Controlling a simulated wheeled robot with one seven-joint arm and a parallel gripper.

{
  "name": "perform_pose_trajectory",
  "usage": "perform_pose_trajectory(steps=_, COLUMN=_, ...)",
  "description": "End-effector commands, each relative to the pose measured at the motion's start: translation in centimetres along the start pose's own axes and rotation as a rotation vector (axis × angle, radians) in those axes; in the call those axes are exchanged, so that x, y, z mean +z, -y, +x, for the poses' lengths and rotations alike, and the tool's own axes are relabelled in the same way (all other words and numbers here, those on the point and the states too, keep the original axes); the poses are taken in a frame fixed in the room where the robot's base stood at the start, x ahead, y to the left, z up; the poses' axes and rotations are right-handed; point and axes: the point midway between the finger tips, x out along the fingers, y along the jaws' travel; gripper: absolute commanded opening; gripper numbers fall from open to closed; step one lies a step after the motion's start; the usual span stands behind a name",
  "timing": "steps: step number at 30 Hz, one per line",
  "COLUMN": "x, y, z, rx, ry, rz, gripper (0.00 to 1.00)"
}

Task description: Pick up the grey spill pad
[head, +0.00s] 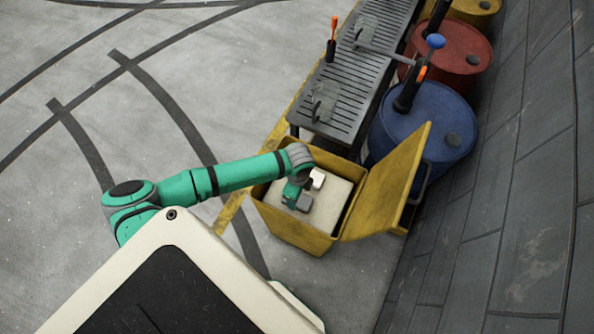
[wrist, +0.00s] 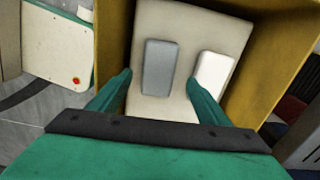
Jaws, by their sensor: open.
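The grey spill pad (wrist: 161,67) lies flat on a beige block or lining (wrist: 152,18) inside an open yellow box (head: 292,231). In the wrist view it sits between the two green fingers of my gripper (wrist: 159,74), and a gap shows on each side of it. A white pad (wrist: 214,74) lies just to its right, close to the right finger. In the head view my gripper (head: 292,191) reaches down into the box, beside a small grey pad (head: 304,203) and the white pad (head: 317,179). My gripper is open and empty. How high the fingertips are above the beige surface is unclear.
The box's yellow lid (head: 388,185) stands open on the right. Behind the box is a slatted grey bench (head: 345,95) with tools and small grey items. Blue (head: 440,125) and red (head: 462,50) drums stand along the dark wall. The floor at left is clear.

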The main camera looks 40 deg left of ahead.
Motion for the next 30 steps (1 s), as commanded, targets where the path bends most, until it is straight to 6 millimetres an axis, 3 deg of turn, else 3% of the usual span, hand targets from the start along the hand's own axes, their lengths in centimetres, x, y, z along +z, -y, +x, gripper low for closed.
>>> perform_pose_trajectory(steps=10, x=0.0, y=-0.3, z=4.3, rx=0.000, ry=-0.001, rz=-0.001, gripper=0.70)
perform_pose_trajectory(steps=20, x=0.1, y=-0.3, z=4.9, rx=0.000, ry=0.001, rz=-0.001, gripper=0.70)
perform_pose_trajectory(steps=25, x=0.1, y=-0.3, z=4.9, rx=0.000, ry=0.000, rz=-0.001, gripper=0.30)
perform_pose_trajectory(steps=30, x=0.1, y=-0.3, z=4.9, rx=0.000, ry=0.000, rz=-0.001, gripper=0.26)
